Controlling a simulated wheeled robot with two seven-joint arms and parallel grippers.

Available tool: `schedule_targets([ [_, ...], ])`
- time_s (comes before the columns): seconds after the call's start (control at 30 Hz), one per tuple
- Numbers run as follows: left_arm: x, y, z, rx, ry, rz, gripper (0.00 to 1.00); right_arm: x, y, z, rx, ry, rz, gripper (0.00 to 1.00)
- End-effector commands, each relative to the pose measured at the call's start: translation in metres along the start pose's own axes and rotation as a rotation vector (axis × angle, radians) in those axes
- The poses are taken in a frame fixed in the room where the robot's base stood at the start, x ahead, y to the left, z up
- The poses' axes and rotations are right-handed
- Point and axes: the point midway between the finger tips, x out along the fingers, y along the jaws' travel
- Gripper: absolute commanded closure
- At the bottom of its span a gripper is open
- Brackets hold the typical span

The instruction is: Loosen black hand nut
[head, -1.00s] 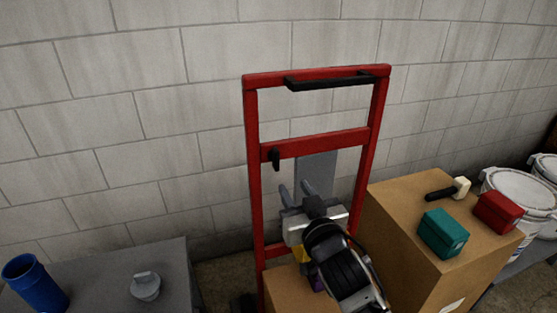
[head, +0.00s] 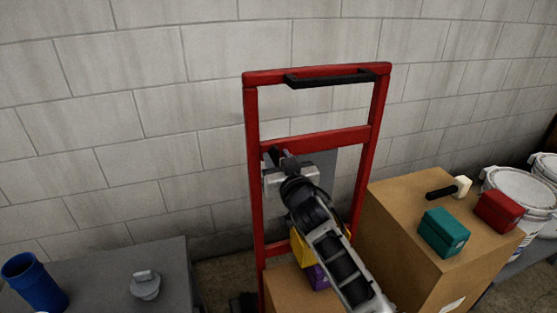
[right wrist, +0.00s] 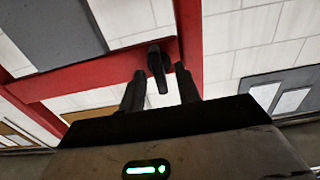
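The black hand nut (right wrist: 156,62) sits on the red crossbar of the hand truck (head: 318,145), near its left upright. In the right wrist view its lever points toward me and lies between the two finger tips, with a gap on each side. My right gripper (right wrist: 160,78) is open around the lever and does not appear to hold it. In the head view the right gripper (head: 281,157) is at the crossbar's left end and partly hides the nut. My left gripper is not in view.
A cardboard box (head: 400,225) at right carries a teal box (head: 443,233), a red box (head: 498,211) and a mallet (head: 450,188). Yellow (head: 303,250) and purple (head: 317,277) items sit low on the truck. A grey table (head: 110,275) holds a blue cup (head: 35,284).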

Motion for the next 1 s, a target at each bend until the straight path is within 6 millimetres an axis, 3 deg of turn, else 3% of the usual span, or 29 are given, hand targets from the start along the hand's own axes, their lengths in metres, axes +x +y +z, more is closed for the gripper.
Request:
schedule_targets([
  [0.03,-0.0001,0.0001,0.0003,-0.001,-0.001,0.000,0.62,-0.0001,0.0000,0.0000,0.000,0.000,0.000,0.73],
  [0.13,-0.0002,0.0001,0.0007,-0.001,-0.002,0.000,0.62,-0.0002,0.0000,0.0001,0.000,0.000,0.000,1.00],
  [0.57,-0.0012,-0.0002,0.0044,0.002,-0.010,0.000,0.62,-0.0004,-0.0003,0.0003,-0.048,0.000,0.000,1.00],
  [1.0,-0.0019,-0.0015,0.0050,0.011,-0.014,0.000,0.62,-0.0004,-0.0021,0.0008,-0.376,0.000,-0.001,1.00],
])
